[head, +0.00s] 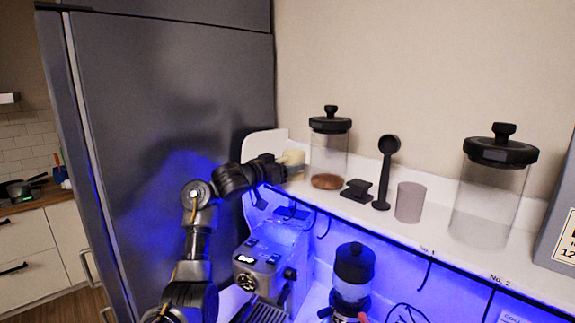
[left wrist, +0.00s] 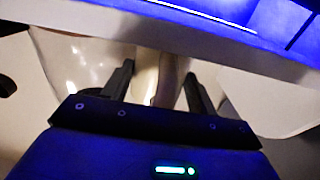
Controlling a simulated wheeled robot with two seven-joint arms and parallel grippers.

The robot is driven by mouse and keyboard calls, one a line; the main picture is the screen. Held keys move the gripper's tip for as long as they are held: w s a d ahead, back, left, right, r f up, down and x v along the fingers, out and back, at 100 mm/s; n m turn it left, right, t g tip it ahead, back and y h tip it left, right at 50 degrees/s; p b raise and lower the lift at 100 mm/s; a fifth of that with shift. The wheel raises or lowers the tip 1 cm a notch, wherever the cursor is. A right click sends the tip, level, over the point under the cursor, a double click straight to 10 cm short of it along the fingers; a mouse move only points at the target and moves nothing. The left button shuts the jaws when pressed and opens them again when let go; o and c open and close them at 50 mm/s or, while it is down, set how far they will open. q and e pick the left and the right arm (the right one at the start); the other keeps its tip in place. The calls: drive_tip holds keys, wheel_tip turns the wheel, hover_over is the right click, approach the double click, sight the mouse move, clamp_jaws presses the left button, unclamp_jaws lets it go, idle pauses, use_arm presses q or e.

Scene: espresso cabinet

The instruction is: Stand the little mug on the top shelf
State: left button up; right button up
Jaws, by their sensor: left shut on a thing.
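The little mug (head: 292,156) is pale cream and sits at the left end of the white top shelf (head: 345,206) in the head view, partly hidden behind my left gripper (head: 284,168). In the left wrist view the mug (left wrist: 148,72) shows as a cream shape between the two dark fingers of the left gripper (left wrist: 158,84), which is shut on it. I cannot tell whether the mug's base touches the shelf. My right gripper is not in view.
On the shelf, to the right, stand a glass jar (head: 328,160) with a black lid, a black tamper stand and scoop (head: 384,170), a grey cylinder (head: 410,202) and a larger jar (head: 490,200). Below are an espresso machine (head: 262,262) and a grinder (head: 353,270). A grey fridge (head: 170,90) stands left.

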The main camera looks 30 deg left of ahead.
use_arm(q)
drive_tip(key=o, duration=1)
drive_tip(key=shift+c, duration=0.2)
drive_tip(key=shift+o, duration=0.7)
drive_tip(key=shift+s+a, duration=0.1)
drive_tip(key=shift+s, duration=0.1)
drive_tip(key=b+v, duration=0.5)
drive_tip(key=v, duration=0.6)
drive_tip(key=shift+s, duration=0.3)
drive_tip(key=shift+a, duration=0.1)
